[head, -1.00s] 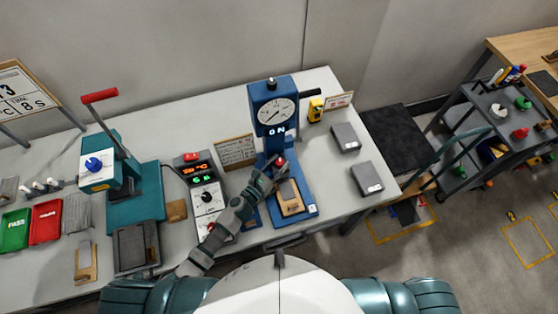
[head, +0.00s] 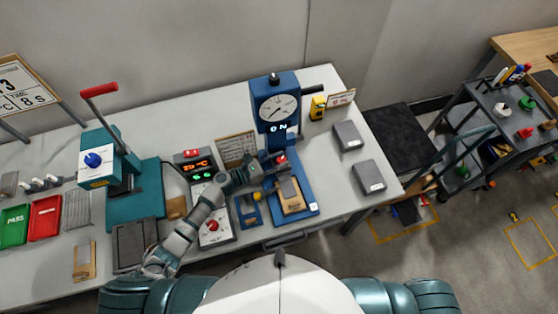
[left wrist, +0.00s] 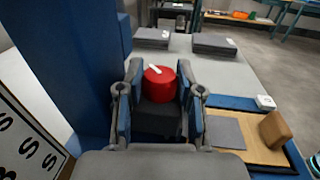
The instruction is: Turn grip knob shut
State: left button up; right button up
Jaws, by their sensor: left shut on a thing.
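The grip knob, a red round knob (head: 281,159) with a white mark on top, sits low on the front of the blue gauge stand (head: 275,104). It also shows in the left wrist view (left wrist: 159,84). My left gripper (head: 271,168) comes in from the left and is shut on the red knob. My right gripper is not in view.
A control box with a red knob (head: 212,226) and a small blue box (head: 248,211) are near my arm. Two grey boxes (head: 348,136) stand at right. A teal press (head: 134,190) stands at left.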

aim_at(279, 160)
pick_arm(q)
jog(key=shift+w+a, duration=0.1)
jog(key=o, duration=1.2)
jog(key=shift+r, duration=0.3)
notch_tip(279, 160, up, 9)
jog(key=shift+r, duration=0.15)
